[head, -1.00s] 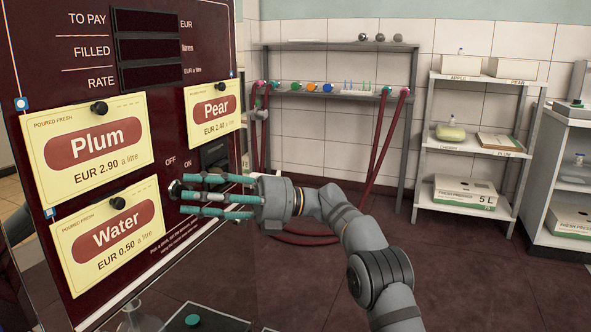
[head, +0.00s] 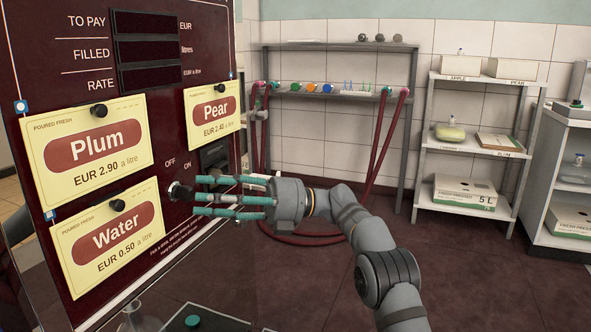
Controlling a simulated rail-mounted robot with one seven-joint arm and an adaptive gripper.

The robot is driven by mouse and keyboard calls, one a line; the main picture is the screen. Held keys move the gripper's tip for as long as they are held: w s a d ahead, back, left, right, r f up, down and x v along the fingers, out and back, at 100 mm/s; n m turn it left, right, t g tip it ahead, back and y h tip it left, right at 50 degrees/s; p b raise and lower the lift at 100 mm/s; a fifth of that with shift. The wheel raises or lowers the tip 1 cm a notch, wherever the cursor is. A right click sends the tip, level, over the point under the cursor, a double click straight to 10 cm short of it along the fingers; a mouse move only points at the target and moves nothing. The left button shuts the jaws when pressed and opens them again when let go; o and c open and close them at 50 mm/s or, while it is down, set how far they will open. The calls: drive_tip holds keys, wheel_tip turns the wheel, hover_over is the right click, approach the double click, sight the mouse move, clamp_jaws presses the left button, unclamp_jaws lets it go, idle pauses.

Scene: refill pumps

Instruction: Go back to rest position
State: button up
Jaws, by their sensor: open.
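My gripper (head: 205,197) is open and empty in the middle left of the head view, its teal-and-white fingers pointing left. The fingertips are close to the panel of the dark red pump (head: 140,190), just right of a round switch knob (head: 179,191) below the OFF and ON marks. A small gap shows between the fingertips and the knob. My arm runs from the lower right up to the gripper.
Plum (head: 95,146), Pear (head: 214,112) and Water (head: 112,235) cards hang on the pump. A glass flask (head: 135,318) stands below. Dark red hoses (head: 385,150) hang from a rack behind. White shelves (head: 470,165) with boxes stand at right. The floor between is clear.

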sight(192, 197)
drive_tip(key=a+m+t+y+b, duration=0.1)
drive_tip(key=m+t+b, duration=0.1)
drive_tip(key=m+b, duration=0.2)
drive_tip(key=s+m+t+y+b, duration=0.1)
drive_tip(key=m+t+y+b, duration=0.1)
drive_tip(key=m+b, duration=0.1)
drive_tip(key=a+m+t+y+b, duration=0.1)
drive_tip(key=m+t+y+b, duration=0.1)
drive_tip(key=m+b, duration=0.2)
drive_tip(key=shift+s+a+m+b, duration=0.2)
drive_tip(key=shift+a+m+b, duration=0.1)
drive_tip(key=shift+m, duration=0.1)
drive_tip(key=m+t+p, duration=0.1)
drive_tip(key=m+t, duration=0.1)
drive_tip(key=m, duration=0.1)
drive_tip(key=m+t, duration=0.3)
drive_tip(key=shift+s+a+r+y+p, duration=0.1)
drive_tip(key=shift+r+y+p, duration=0.05)
drive_tip(key=shift+y+p, duration=0.2)
drive_tip(key=b+v, duration=0.1)
drive_tip(key=v, duration=0.9)
drive_tip(key=shift+f, duration=0.3)
